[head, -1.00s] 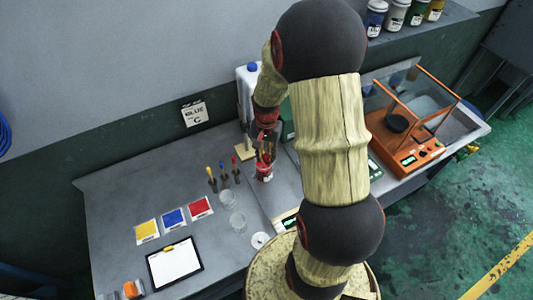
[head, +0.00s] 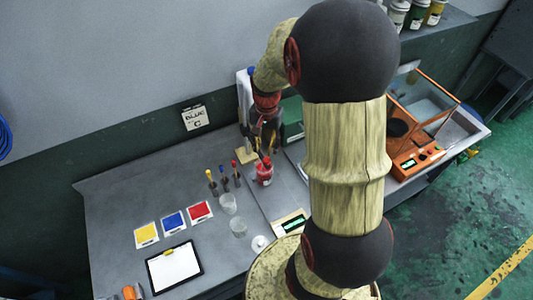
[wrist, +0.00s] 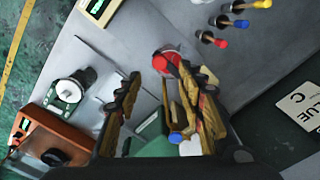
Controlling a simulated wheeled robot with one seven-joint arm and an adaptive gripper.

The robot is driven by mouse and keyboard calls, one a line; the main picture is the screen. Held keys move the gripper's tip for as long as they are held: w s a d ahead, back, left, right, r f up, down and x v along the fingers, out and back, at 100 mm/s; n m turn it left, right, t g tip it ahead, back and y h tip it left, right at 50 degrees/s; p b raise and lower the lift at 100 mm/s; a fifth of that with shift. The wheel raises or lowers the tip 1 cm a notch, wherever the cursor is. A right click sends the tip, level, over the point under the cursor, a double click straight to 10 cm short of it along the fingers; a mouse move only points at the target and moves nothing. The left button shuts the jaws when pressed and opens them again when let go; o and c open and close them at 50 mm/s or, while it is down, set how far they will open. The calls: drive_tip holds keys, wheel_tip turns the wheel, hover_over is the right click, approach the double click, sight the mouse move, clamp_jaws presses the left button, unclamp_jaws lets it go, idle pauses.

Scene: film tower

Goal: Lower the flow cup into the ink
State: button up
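A small red container (head: 264,174) stands on the bench below my gripper (head: 263,150). In the wrist view the red container (wrist: 172,58) shows just beyond the fingertips, with a darker red part at its near side. In the wrist view my gripper (wrist: 166,80) has its two fingers apart, and I see nothing held between them. It hangs above the container, apart from it as far as I can tell. I cannot pick out the flow cup for certain; the fingers and the arm hide part of this spot.
Blue, red and yellow-handled tools (head: 224,178) stand left of the container. The left bench is mostly clear around colour cards (head: 173,220) and a clipboard (head: 174,266).

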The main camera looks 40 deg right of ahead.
drive_tip(key=shift+r, duration=2.25)
drive_tip(key=shift+n, duration=0.3)
drive_tip(key=s+a+n+t+b, duration=0.2)
drive_tip(key=s+a+n+b, duration=0.3)
drive_tip(key=a+b, duration=0.3)
drive_tip(key=s+a+n+t+b, duration=0.3)
drive_tip(key=s+a+n+b, duration=0.3)
drive_tip(key=a, duration=0.6)
drive_tip(key=s+b, duration=0.1)
drive_tip(key=b, duration=0.1)
drive_tip(key=shift+s+a+t+b, duration=0.3)
drive_tip(key=shift+a+b, duration=0.05)
drive_tip(key=shift+b, duration=0.05)
